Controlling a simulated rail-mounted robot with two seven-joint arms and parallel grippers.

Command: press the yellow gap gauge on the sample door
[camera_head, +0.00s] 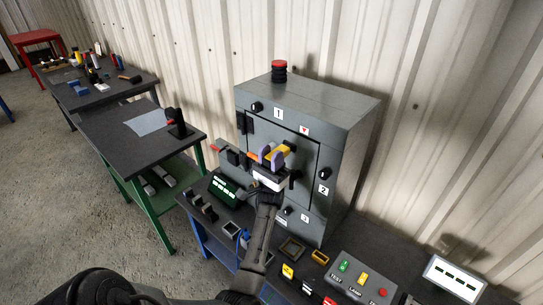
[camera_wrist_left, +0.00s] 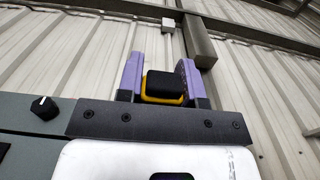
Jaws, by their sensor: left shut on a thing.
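The yellow gap gauge (camera_head: 285,150) is held between the purple fingers of my left gripper (camera_head: 271,154), in front of the grey cabinet's door (camera_head: 296,138). In the left wrist view the gauge (camera_wrist_left: 163,88) shows as a black block with a yellow rim between the two purple fingers. My left gripper is shut on it. The door looks closed. Whether the gauge touches the door cannot be told, as the gripper hides part of that area. My right gripper is not in view.
The cabinet (camera_head: 345,150) stands on a dark bench against the corrugated wall, with a red-and-black beacon (camera_head: 279,71) on top. A black knob (camera_head: 324,173) sticks out at the door's right. A green display (camera_head: 223,188), small trays and a button box (camera_head: 362,279) crowd the bench.

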